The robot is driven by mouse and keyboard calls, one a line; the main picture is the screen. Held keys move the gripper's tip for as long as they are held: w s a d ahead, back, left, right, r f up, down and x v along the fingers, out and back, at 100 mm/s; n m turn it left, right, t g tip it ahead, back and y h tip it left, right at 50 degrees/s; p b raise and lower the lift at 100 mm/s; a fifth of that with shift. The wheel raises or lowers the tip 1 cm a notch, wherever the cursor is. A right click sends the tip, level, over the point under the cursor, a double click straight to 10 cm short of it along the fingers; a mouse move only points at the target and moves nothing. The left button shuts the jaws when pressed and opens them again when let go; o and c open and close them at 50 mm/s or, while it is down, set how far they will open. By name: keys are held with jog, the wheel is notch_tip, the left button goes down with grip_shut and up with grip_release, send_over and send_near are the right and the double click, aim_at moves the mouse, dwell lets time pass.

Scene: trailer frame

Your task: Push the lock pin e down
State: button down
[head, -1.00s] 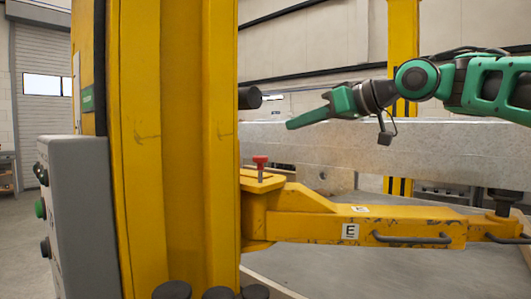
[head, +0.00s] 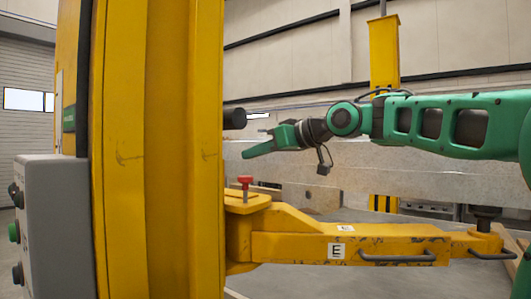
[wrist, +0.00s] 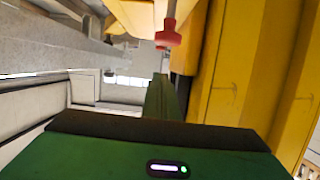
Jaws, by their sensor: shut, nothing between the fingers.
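The lock pin e (head: 245,181) has a red head on a thin metal stem. It stands upright on top of the yellow bracket (head: 250,203) of the arm marked E (head: 350,246), beside the yellow post. In the wrist view the red pin head (wrist: 168,38) shows at the top, right of centre, with its stem in line with it. My gripper (head: 246,155) is green and shut with nothing in it. It is above the pin head in the head view and looks apart from it. In the wrist view its shut fingers (wrist: 160,98) reach toward the pin.
The tall yellow post (head: 165,150) stands directly left of the pin. A dark round stub (head: 234,118) juts from it near my gripper. A grey control box (head: 52,220) is at the left. A pale beam (head: 400,172) runs behind my arm.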

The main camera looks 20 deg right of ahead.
aim_at(245, 183)
jog(key=shift+w+a+f, duration=0.1)
jog(key=shift+f, duration=2)
